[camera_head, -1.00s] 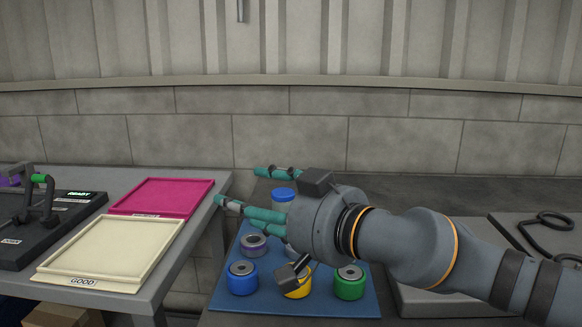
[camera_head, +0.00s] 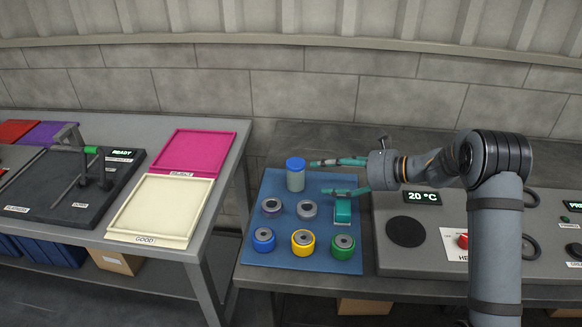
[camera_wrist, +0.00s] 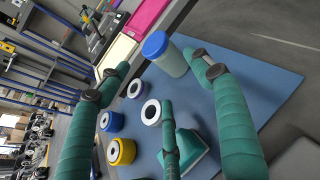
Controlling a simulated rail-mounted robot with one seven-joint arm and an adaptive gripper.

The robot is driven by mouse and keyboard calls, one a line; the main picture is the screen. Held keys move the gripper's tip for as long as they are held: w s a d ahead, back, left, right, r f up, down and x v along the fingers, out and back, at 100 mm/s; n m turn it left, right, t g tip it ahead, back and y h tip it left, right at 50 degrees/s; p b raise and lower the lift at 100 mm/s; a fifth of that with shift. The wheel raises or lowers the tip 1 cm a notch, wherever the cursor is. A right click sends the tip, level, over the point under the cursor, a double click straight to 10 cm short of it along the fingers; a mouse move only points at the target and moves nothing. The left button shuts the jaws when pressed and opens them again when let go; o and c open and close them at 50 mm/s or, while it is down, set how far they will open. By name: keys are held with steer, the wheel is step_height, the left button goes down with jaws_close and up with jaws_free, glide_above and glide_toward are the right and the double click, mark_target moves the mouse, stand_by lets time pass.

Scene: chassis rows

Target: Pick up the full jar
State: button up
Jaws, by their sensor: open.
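The full jar (camera_head: 295,176) is a translucent pale jar with a blue lid. It stands upright at the back left of the blue mat (camera_head: 325,253). In the wrist view the jar (camera_wrist: 173,62) is at upper centre, ahead of and between my spread fingers. My gripper (camera_head: 325,177) is open and empty to the right of the jar, with teal fingers pointing left toward it. The upper fingertip is close to the jar in the head view; I cannot tell whether it touches, but the wrist view shows a gap.
Purple (camera_head: 271,206), grey (camera_head: 307,209), blue (camera_head: 264,240), yellow (camera_head: 303,243) and green (camera_head: 343,246) ringed pieces sit on the mat, with a teal block (camera_head: 343,211) below my fingers. A heater panel (camera_head: 405,231) is right. Cream (camera_head: 161,209) and magenta (camera_head: 195,151) trays are left.

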mark_target(302, 175)
steer(key=p+x, duration=0.1)
steer(key=x, duration=0.8)
steer(key=shift+a+f, duration=0.25)
steer(key=shift+f, duration=0.1)
steer(key=shift+c, duration=1.1)
steer(key=c, duration=0.7)
steer(key=shift+c, duration=0.4)
